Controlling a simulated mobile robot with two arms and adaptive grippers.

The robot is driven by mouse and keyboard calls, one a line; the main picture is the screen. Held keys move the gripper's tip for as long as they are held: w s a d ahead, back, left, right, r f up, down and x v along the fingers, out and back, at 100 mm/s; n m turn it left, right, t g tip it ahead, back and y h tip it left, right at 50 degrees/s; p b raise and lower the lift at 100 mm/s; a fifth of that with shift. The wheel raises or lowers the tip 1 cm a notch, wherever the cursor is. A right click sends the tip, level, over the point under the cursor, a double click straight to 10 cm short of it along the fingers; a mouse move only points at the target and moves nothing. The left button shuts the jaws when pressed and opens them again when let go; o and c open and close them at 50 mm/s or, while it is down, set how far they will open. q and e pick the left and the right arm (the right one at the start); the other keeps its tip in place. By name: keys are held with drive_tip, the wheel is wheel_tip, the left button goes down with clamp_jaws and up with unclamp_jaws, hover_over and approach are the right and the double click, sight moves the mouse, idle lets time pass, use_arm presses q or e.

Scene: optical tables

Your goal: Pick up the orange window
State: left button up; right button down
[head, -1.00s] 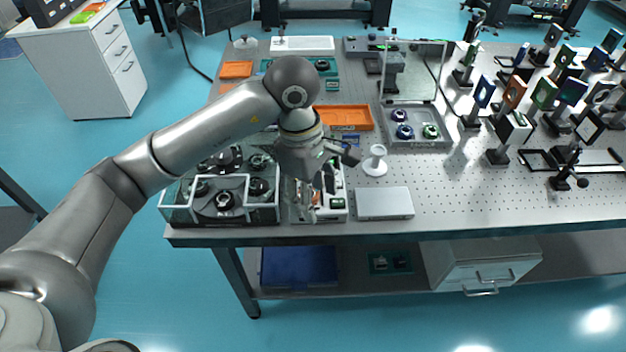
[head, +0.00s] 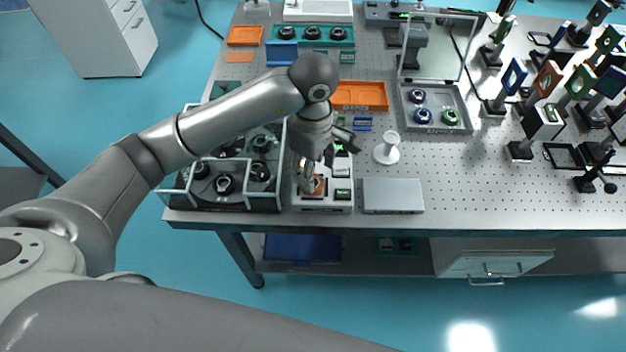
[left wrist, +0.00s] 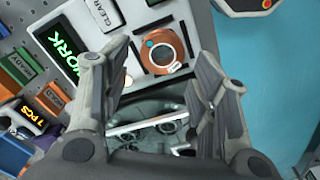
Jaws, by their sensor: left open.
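I cannot tell the exact height gap. My right gripper is not in view.
A clear-walled box (head: 222,198) with dark round parts stands just left of the white panel (head: 340,171). A flat grey box (head: 393,195) lies to the right, with a white pedestal (head: 387,148) behind it. An orange tray (head: 360,95) is farther back.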

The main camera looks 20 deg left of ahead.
use_arm(q)
drive_tip(key=f+p, duration=0.1)
drive_tip(key=f, duration=0.2)
drive_tip(key=shift+s+f, duration=0.15)
drive_tip(key=shift+s, duration=0.05)
drive_tip(key=shift+a+f, duration=0.1)
drive_tip(key=shift+f, duration=0.25)
drive_tip(key=shift+w, duration=0.1)
drive_tip(key=c, duration=0.7)
drive_tip(key=shift+c, duration=0.7)
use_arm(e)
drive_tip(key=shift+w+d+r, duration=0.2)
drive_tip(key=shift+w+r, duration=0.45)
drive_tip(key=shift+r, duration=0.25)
use_arm(q)
drive_tip(key=shift+r, duration=0.15)
